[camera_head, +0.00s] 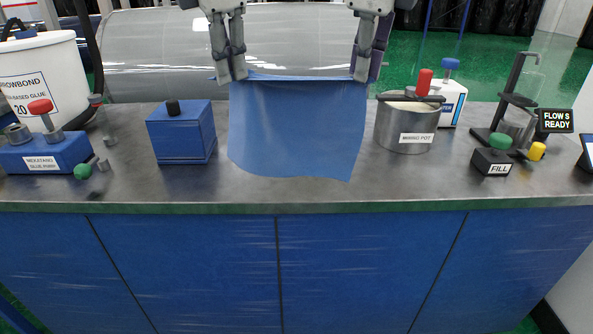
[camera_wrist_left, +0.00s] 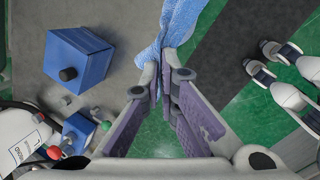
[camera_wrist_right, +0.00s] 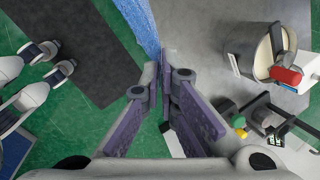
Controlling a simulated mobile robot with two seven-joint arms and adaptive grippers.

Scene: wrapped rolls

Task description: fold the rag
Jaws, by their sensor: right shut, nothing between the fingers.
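The rag (camera_head: 297,130) is a plain blue cloth. In the head view it is spread between my grippers, its top edge nearly straight and its lower edge above the worktop. My left gripper (camera_head: 233,79) is shut on its upper left corner; in the left wrist view the rag (camera_wrist_left: 181,22) runs up from the fingertips (camera_wrist_left: 163,55). My right gripper (camera_head: 361,78) is shut with nothing between its fingers, at the upper right corner. In the right wrist view the rag (camera_wrist_right: 141,25) passes close beside the fingertips (camera_wrist_right: 158,58); whether they touch is unclear.
A blue box (camera_head: 181,135) with a black knob stands left of the rag on the grey worktop (camera_head: 300,192). A metal pot (camera_head: 405,128) with a red handle stands close on the right. A white bucket (camera_head: 45,75) and a blue switch box (camera_head: 45,155) are far left.

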